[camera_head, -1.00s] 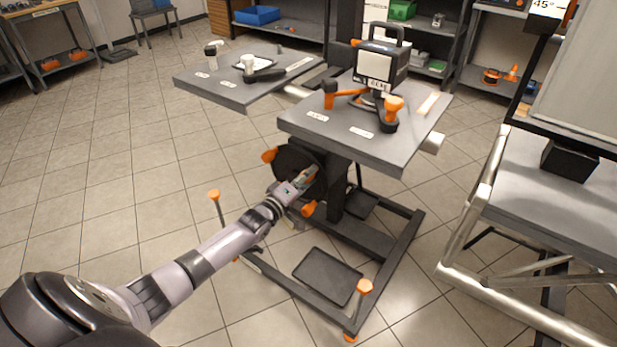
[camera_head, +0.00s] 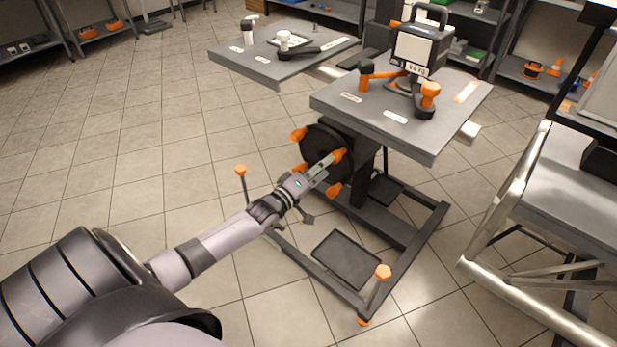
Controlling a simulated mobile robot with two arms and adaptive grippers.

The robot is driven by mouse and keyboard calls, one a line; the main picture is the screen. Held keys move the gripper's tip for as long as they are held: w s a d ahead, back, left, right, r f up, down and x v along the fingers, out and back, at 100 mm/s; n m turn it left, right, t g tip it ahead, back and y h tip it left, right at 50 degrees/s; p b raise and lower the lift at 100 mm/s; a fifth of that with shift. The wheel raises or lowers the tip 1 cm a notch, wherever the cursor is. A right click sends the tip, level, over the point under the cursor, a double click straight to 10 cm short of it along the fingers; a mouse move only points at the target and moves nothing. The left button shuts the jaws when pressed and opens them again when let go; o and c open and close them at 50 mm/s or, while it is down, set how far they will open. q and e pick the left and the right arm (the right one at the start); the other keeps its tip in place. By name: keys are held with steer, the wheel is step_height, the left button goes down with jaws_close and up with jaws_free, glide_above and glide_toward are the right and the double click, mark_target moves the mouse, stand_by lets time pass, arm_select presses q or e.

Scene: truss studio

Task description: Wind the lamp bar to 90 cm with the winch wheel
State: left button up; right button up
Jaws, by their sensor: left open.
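A black winch wheel (camera_head: 318,141) with several orange knobs is mounted on the side of the grey stand, below its table top. My left gripper (camera_head: 328,172) is at the wheel's front, close to the orange knobs on its lower and right side. The gripper is open. I cannot tell whether its fingers touch a knob, and part of the wheel is hidden behind it. The lamp bar cannot be made out in this view. My right gripper is not in view.
The grey table top (camera_head: 440,138) above the wheel carries a black lamp-like device (camera_head: 420,50) and orange-black clamps. A metal truss frame (camera_head: 500,205) stands at right. The floor at left is clear.

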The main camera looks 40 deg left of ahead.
arm_select(q)
steer(key=s, duration=0.6)
steer(key=shift+s+a, duration=0.2)
steer(key=shift+a, duration=0.05)
